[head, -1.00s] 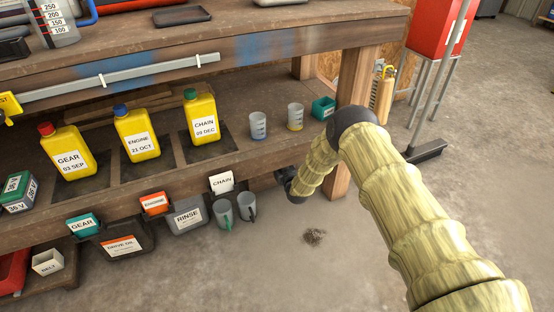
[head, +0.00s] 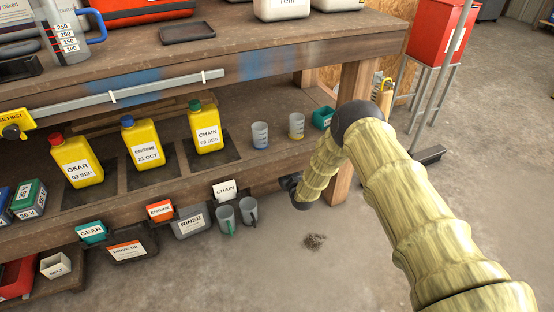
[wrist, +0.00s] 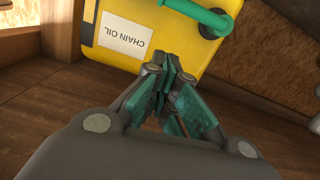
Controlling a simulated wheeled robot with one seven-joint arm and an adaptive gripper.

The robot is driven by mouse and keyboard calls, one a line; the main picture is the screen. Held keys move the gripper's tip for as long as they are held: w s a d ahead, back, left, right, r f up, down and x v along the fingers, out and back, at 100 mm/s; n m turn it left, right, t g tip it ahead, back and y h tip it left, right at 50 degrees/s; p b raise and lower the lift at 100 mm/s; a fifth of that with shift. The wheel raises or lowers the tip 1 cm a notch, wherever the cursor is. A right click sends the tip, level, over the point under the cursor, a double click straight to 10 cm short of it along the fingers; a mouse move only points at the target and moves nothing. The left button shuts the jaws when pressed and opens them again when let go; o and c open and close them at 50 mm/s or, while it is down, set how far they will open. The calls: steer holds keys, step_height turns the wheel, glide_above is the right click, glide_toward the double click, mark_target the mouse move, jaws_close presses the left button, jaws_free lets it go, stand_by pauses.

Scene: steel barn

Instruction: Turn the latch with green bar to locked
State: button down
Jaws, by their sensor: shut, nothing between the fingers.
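A yellow panel (wrist: 188,50) with a white "CHAIN OIL" label fills the upper middle of the wrist view. A green bar (wrist: 195,12) crosses its upper right part, slanting down to the right to a rounded end beside a dark pivot (wrist: 209,31). The bar's upper left end is cut off by the frame. My gripper (wrist: 168,75), with green finger pads, is shut and empty, pointing at the panel below the bar and to its left. Whether the fingertips touch the panel I cannot tell. In the head view my gripper and this latch are hidden.
My arm reaches past the bench leg (head: 352,90) towards the lower shelf (head: 245,165). Yellow jugs (head: 142,145) and small cups (head: 260,136) stand on it. Below are labelled bins (head: 192,222) and two mugs (head: 226,218). The concrete floor (head: 340,275) in front is mostly clear.

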steer(key=p+v, duration=0.2)
steer(key=v, duration=0.5)
steer(key=shift+s+d, duration=0.2)
steer(key=shift+s, duration=0.05)
steer(key=s+d+f+m+g+h, duration=0.1)
steer(key=s+d+f+g, duration=0.25)
steer(key=s, duration=0.65)
steer(key=s+d+f+m+g+h, duration=0.15)
steer(key=s+f, duration=0.25)
steer(key=s, duration=0.5)
steer(key=s+d+f+m+g+h, duration=0.1)
steer(key=s+d+f+g+h, duration=0.2)
steer(key=s, duration=0.7)
steer(key=s+d+r+m+g, duration=0.1)
steer(key=s+d+r+g, duration=0.15)
steer(key=s, duration=0.75)
steer(key=s+d+r+g, duration=0.1)
steer(key=s+g, duration=0.2)
steer(key=s, duration=0.7)
steer(key=s+d+r+m+g, duration=0.1)
steer(key=s+d+r+g, duration=0.15)
steer(key=s, duration=0.85)
step_height(320, 180, up, 32)
steer(key=p, duration=3.3)
steer(key=shift+w, duration=0.3)
